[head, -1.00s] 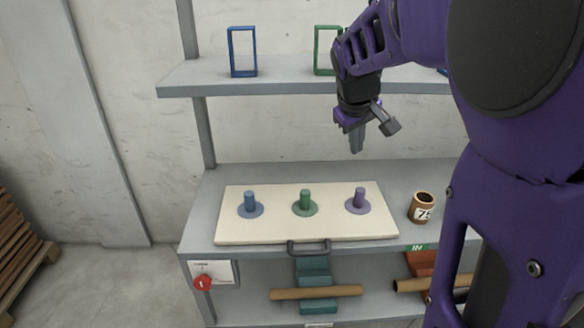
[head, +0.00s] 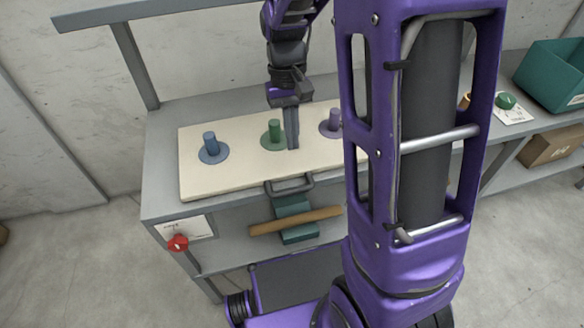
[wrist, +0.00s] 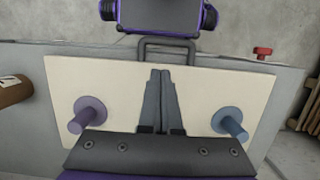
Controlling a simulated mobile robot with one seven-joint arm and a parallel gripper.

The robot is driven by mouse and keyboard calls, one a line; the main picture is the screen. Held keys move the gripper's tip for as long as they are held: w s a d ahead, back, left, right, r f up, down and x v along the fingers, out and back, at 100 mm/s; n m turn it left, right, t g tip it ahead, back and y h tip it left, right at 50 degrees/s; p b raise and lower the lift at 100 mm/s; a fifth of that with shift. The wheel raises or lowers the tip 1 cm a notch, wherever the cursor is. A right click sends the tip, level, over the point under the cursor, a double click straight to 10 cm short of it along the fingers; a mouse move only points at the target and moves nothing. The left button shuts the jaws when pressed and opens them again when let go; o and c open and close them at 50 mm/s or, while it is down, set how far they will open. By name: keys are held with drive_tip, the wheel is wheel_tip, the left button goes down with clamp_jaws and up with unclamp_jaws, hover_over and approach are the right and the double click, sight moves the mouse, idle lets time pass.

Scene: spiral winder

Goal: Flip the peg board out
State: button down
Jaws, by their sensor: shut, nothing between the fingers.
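The peg board (head: 235,164) is a cream panel lying flat on the grey bench top. It carries a blue peg (head: 211,146), a green peg (head: 274,131) and a purple peg (head: 332,121), each on a round disc. A dark handle (head: 290,186) sits at the board's front edge. My gripper (head: 292,143) points down with its fingers together and empty, over the board just right of the green peg in the head view. In the wrist view the shut fingertips (wrist: 161,73) point towards the handle (wrist: 167,42), apparently short of it. The green peg is hidden there.
A cardboard tube (head: 295,220) lies on a teal cradle below the board. A red knob (head: 178,242) is at the bench's left front. A green bin (head: 552,75) and a green knob (head: 506,101) stand to the right.

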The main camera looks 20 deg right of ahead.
drive_tip(key=b+x, duration=0.2)
drive_tip(key=x, duration=0.8)
drive_tip(key=shift+s, duration=0.1)
idle(0.3)
